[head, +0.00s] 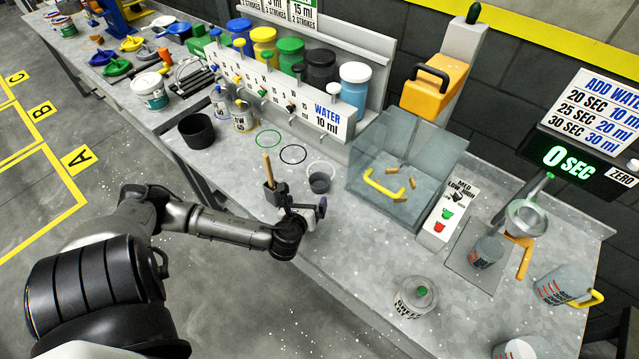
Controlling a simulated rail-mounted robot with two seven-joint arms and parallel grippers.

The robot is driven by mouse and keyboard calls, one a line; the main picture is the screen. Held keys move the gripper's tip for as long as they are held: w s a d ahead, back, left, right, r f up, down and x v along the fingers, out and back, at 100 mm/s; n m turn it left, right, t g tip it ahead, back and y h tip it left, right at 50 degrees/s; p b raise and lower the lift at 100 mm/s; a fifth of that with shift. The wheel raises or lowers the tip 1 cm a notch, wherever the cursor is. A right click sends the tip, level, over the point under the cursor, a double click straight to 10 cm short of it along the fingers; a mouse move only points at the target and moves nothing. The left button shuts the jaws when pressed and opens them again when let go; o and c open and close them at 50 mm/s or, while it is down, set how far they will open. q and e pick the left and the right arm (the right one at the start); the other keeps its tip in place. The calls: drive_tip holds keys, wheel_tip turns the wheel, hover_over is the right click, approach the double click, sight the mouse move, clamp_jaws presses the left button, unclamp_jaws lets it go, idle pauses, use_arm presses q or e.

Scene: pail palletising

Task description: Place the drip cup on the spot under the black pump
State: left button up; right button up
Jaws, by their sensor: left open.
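The black ring (293,154) under the black pump (320,69) is empty. My right gripper is not in view.
A green ring (268,138) is empty. Labelled cups (243,117) stand under the yellow and blue pumps. A large black pot (197,130) stands left. A clear box (405,160) with a yellow handle stands right of the cup.

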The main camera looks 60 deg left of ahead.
sight(317, 186)
use_arm(q)
drive_tip(key=shift+d+m, duration=0.1)
drive_tip(key=shift+m, duration=1)
drive_tip(key=shift+w+f, duration=0.1)
drive_tip(key=shift+w, duration=0.05)
drive_tip(key=shift+m, duration=0.3)
drive_tip(key=b+x, duration=0.2)
drive_tip(key=x, duration=0.6)
drive_tip(key=b+x, duration=0.1)
drive_tip(key=x, duration=0.3)
drive_tip(key=shift+w+f+b, duration=0.1)
drive_tip(key=shift+f+b, duration=0.2)
drive_tip(key=shift+w+a+f, duration=0.15)
drive_tip(key=shift+w+a, duration=0.2)
drive_tip(key=shift+a, duration=0.15)
drive_tip(key=c, duration=0.9)
drive_tip(key=shift+c, duration=0.4)
